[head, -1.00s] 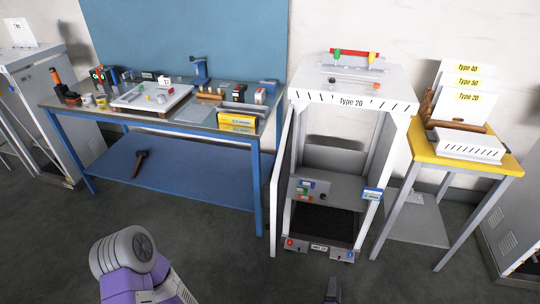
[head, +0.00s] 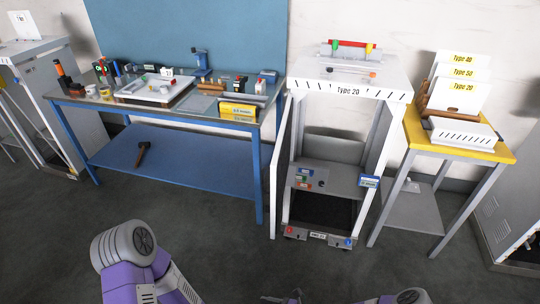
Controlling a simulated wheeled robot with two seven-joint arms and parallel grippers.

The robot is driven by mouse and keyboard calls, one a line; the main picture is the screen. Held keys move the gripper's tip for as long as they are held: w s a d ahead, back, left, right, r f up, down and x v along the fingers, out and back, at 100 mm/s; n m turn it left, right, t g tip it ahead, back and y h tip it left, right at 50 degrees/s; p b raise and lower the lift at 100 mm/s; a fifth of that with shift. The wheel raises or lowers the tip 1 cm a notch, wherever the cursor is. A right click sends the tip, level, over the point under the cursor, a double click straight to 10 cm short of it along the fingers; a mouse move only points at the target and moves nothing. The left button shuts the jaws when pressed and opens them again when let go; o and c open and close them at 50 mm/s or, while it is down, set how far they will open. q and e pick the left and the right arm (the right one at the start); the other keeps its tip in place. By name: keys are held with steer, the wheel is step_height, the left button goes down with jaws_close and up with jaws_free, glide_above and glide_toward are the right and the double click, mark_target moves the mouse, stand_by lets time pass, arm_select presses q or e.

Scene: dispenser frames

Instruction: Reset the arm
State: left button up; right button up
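My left arm (head: 135,255) shows at the lower left as a grey round joint and a purple link. Its gripper is not in the picture. At the bottom edge a small grey part (head: 290,298), which looks like the tip of my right gripper, just enters the view. A purple and grey link (head: 400,297) of my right arm shows to its right. Most of that arm is cut off by the frame, and I cannot tell whether the gripper is open. Neither visible arm part touches any furniture.
Grey floor (head: 220,265) is clear in front.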

steer(key=s+d+f+n+g+h, duration=0.1)
steer(key=s+d+n+g+h, duration=0.2)
steer(key=s+n, duration=0.35)
steer(key=s+d+n+g+h, duration=0.2)
steer(key=s+n+g+h, duration=0.2)
steer(key=s+n, duration=0.25)
steer(key=w+d+r+n+t+h, duration=0.1)
steer(key=d+r+n+t+h, duration=0.2)
steer(key=n, duration=0.7)
steer(key=d+r+h, duration=0.1)
steer(key=d+r, duration=0.1)
steer(key=d, duration=0.1)
steer(key=shift+w+d, duration=0.25)
steer(key=shift+w, duration=0.05)
